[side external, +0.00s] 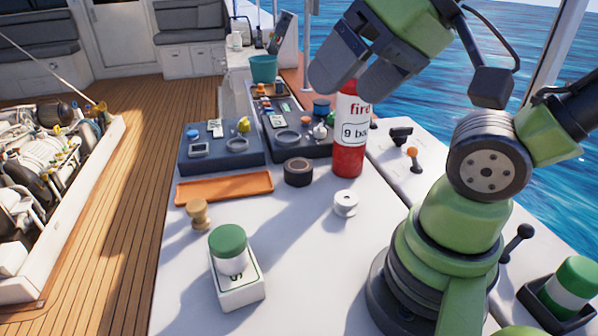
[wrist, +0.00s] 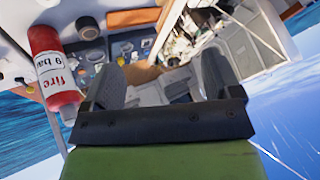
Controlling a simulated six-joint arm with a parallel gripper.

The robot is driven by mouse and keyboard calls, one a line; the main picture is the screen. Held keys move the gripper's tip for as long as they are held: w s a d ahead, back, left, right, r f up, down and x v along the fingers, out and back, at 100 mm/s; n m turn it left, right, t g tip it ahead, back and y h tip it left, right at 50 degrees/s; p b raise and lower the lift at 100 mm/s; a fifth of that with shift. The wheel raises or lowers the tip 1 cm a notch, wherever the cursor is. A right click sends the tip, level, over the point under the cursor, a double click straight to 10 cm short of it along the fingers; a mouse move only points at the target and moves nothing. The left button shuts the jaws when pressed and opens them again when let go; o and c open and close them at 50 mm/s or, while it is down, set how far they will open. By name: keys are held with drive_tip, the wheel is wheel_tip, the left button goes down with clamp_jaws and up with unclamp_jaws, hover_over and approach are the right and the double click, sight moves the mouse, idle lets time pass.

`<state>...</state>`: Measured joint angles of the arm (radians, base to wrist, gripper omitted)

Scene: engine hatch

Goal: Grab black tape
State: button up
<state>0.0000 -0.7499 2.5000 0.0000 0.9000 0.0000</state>
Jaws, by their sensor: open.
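The black tape (side external: 298,172) is a dark roll lying flat on the white counter, just left of the red and white fire extinguisher (side external: 348,150). In the wrist view the black tape (wrist: 87,29) shows small at the upper left, near the extinguisher (wrist: 52,75). My gripper (side external: 347,78) is raised high above the counter and overlaps the top of the extinguisher in the side view. Its fingers (wrist: 162,80) are apart with nothing held between them. The gripper is well away from the tape.
An orange tray (side external: 225,188) lies left of the tape, with dark organizer trays (side external: 222,160) behind. A white spool (side external: 345,204), a wooden knob (side external: 198,214) and a green-lidded jar (side external: 229,248) on a white box stand nearer. The front counter middle is clear.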

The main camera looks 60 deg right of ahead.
idle(0.3)
drive_tip(key=o, duration=0.3)
drive_tip(key=n+g+h, duration=0.2)
drive_tip(key=n+g, duration=0.2)
drive_tip(key=g, duration=0.3)
hover_over(297, 165)
drive_tip(key=f, duration=2)
drive_tip(key=shift+d+f, duration=0.15)
drive_tip(key=shift+d, duration=0.25)
wheel_tip(297, 165, down, 4)
drive_tip(key=shift+f, duration=0.25)
drive_tip(key=shift+a+f, duration=0.15)
drive_tip(key=shift+f, duration=1.3)
drive_tip(key=shift+a+f, duration=0.15)
drive_tip(key=shift+f, duration=1.3)
